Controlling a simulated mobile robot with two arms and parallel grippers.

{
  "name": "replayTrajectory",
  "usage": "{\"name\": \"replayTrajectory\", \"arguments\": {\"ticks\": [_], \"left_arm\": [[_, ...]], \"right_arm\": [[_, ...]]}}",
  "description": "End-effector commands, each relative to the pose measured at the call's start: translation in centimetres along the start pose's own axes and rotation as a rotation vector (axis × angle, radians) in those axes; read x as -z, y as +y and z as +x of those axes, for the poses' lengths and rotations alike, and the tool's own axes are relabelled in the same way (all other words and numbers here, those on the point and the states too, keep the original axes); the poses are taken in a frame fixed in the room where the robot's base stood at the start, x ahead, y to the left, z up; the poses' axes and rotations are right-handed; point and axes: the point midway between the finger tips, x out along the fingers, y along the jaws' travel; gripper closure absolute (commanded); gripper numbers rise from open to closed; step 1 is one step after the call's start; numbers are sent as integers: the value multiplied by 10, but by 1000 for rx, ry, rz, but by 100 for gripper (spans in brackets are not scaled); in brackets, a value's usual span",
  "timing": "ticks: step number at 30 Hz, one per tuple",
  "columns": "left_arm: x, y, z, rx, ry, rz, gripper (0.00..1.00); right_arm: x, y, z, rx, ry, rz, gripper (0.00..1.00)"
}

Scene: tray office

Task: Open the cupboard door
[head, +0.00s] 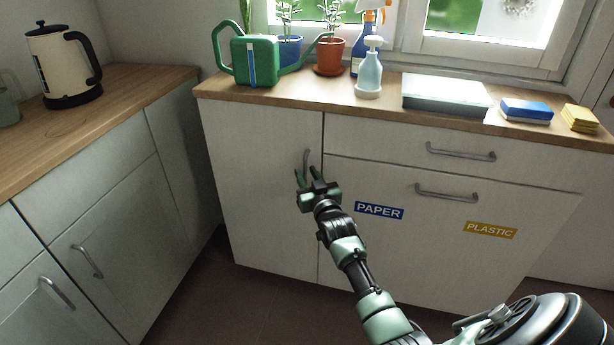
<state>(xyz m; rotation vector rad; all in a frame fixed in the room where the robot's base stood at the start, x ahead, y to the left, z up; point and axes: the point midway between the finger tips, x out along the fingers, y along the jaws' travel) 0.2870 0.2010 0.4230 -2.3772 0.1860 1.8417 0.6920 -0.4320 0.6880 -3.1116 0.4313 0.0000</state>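The cupboard door (258,200) is a white front below the wooden counter, left of the drawers, and it is closed. Its vertical grey handle (306,157) sits near the door's upper right edge. My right gripper (307,175) is in front of the handle's lower end, with its two dark fingers spread apart. In the picture the handle lies between the fingertips; I cannot tell whether they touch it. Part of the handle's lower end is hidden by the gripper. My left gripper is not in view.
Right of the door are a drawer (390,148) and a larger front with PAPER (379,211) and PLASTIC (490,230) labels. The counter above holds a green watering can (254,61), bottles, plants and sponges. A left counter with a kettle (62,66) meets it at the corner.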

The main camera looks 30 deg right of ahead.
Motion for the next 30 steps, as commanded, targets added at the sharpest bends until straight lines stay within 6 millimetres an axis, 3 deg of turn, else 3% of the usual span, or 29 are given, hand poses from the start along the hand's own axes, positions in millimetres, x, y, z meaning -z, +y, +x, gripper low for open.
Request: {"name": "replayTrajectory", "arguments": {"ticks": [1,4,30], "left_arm": [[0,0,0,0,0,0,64],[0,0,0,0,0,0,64],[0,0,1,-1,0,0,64]], "right_arm": [[0,0,0,0,0,0,74],[0,0,0,0,0,0,100],[0,0,0,0,-1,0,100]]}}
